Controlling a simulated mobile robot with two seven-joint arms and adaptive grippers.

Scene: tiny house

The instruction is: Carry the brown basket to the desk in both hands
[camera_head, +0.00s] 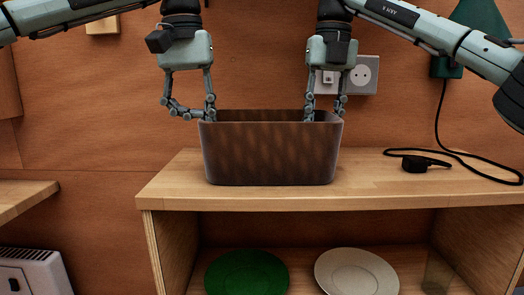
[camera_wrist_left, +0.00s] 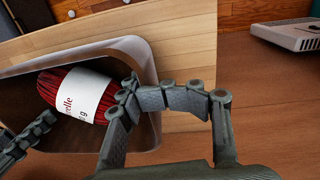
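The brown basket (camera_head: 270,155) stands upright on top of a wooden shelf unit (camera_head: 172,183). In the left wrist view the basket's rim (camera_wrist_left: 146,70) shows, with a red yarn ball with a white label (camera_wrist_left: 65,98) inside. My left gripper (camera_head: 200,113) is at the basket's left rim, one finger bent inward across it. In the left wrist view a gap shows between its fingertips (camera_wrist_left: 85,107). My right gripper (camera_head: 325,115) points down at the right end, fingers apart, one inside the basket and one by the right rim. Rim contact there is unclear.
A wooden surface (camera_head: 22,196) juts in at the left, above a white heater (camera_head: 32,272). A black cable (camera_head: 450,153) lies on the unit top to the right. A green plate (camera_head: 246,275) and a white plate (camera_head: 356,272) are on the shelf below.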

